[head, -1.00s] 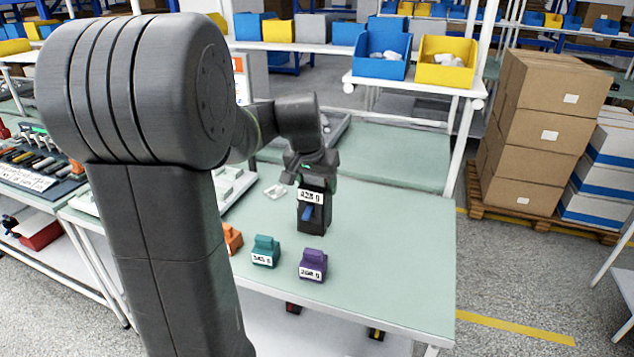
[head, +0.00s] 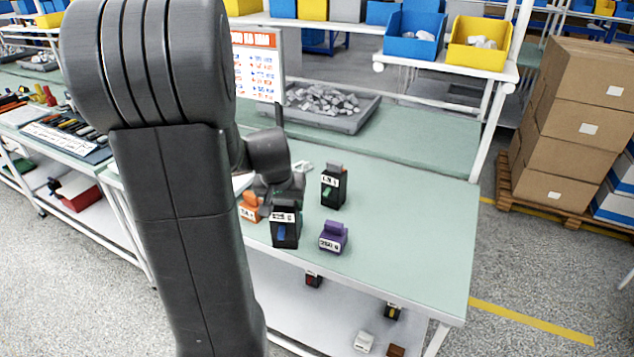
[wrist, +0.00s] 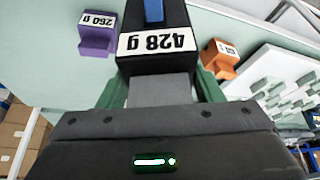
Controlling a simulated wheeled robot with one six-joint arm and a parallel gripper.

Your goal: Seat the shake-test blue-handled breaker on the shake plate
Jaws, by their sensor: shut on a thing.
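The blue-handled breaker (head: 286,232) is black with a white label and hangs upright in my gripper (head: 283,200), near the table's front. In the wrist view the breaker (wrist: 157,65) fills the top middle, its label reading 428 g and its blue handle at the top edge. My gripper (wrist: 160,92) is shut on it, with green-sided fingers beside its body. In the head view I cannot tell whether its base touches anything. I cannot pick out the shake plate in either view.
A green-handled breaker (head: 333,188) stands behind to the right. A purple weight block (head: 333,237) is close right, an orange block (head: 249,207) close left. A grey tray of metal parts (head: 325,105) is at the back. The table's right side (head: 420,220) is clear.

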